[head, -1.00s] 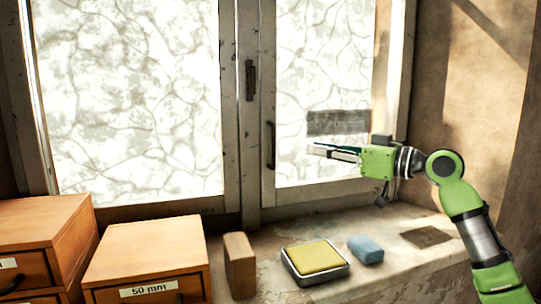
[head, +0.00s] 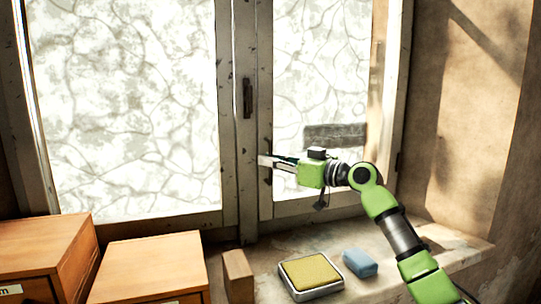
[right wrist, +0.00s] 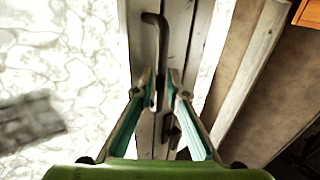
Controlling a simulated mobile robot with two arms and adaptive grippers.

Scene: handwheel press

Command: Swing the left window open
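The left window (head: 125,110) is a large cracked-pattern pane in a worn frame and looks shut. The right-hand window (head: 318,75) is narrower and also looks shut. A slim dark handle (head: 267,146) stands upright on the right-hand window's left stile. A dark latch (head: 247,98) sits on the post between the windows. My right gripper (head: 264,161) is at the slim handle. In the right wrist view, its open fingers (right wrist: 161,78) stand on either side of the bent handle (right wrist: 158,35); contact cannot be told. My left gripper is not in view.
Wooden drawer boxes (head: 150,262) stand at the lower left. On the sill (head: 440,238) are a wooden block (head: 238,275), a yellow pad in a metal tray (head: 311,272) and a blue block (head: 360,263). A grey patch (head: 335,133) marks the right-hand pane.

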